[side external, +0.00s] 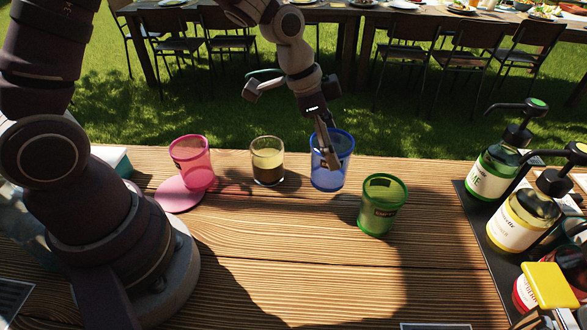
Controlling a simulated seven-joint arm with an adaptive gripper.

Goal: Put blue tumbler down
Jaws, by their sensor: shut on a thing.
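The blue tumbler (344,147) is a translucent blue cup near the far edge of the table, upright, between a yellowish glass and a green tumbler. The far finger is hidden. The tumbler's base appears at or close to the table top; I cannot tell whether it touches.
A yellowish glass (267,160) and a green tumbler (382,205) stand close on either side. Pump bottles (497,170) stand on a dark tray at the right. The front middle is clear.

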